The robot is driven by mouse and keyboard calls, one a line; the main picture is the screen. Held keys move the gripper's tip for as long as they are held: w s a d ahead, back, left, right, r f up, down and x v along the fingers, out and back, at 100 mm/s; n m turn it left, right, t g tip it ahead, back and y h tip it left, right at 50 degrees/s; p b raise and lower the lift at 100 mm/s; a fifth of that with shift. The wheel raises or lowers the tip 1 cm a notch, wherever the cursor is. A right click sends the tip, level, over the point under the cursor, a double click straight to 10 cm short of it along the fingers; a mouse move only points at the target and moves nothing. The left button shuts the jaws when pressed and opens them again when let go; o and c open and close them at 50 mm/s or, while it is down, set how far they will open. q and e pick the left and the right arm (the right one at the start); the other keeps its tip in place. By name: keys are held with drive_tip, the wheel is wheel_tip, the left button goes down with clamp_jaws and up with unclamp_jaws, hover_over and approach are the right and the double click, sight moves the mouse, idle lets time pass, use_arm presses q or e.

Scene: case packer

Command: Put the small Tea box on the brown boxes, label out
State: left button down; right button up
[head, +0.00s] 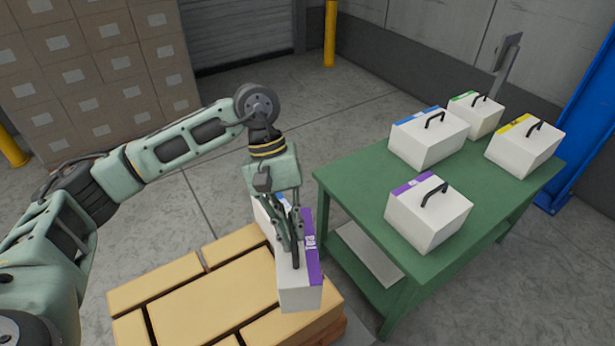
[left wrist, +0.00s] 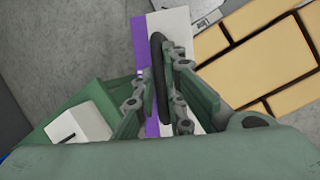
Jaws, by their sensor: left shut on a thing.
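The Tea box (head: 299,290), white with a purple band lettered "Tea" and a black handle, hangs upright from my left gripper (head: 294,238). The gripper is shut on the handle. The purple band faces right, toward the green table. In the left wrist view the box (left wrist: 175,24) and its handle show between the fingers (left wrist: 164,100). The brown boxes (head: 203,291) form a flat layer at the lower middle. The Tea box overlaps their right edge in the head view; I cannot tell whether it touches them. My right gripper is not in view.
A green table (head: 350,190) at the right holds several white handled boxes, including a purple-banded one (head: 428,215) and a blue-banded one (head: 428,140). A partly hidden white and blue item (head: 263,212) shows behind my gripper. Stacked cartons (head: 85,75) stand at back left.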

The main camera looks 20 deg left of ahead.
use_arm(q)
drive_tip(key=w+r+n+p, duration=0.1)
drive_tip(key=w, duration=0.1)
drive_tip(key=w+d+r+n+t+p, duration=0.1)
drive_tip(key=w+n, duration=0.1)
drive_tip(key=w+d+r+n+h+p, duration=0.1)
drive_tip(key=w+r, duration=0.1)
drive_tip(key=shift+w, duration=0.35)
drive_tip(key=shift+w+f+n+t, duration=0.3)
drive_tip(key=shift+w+f+n, duration=0.2)
drive_tip(key=shift+f+n, duration=0.2)
drive_tip(key=shift+s+d+r, duration=0.1)
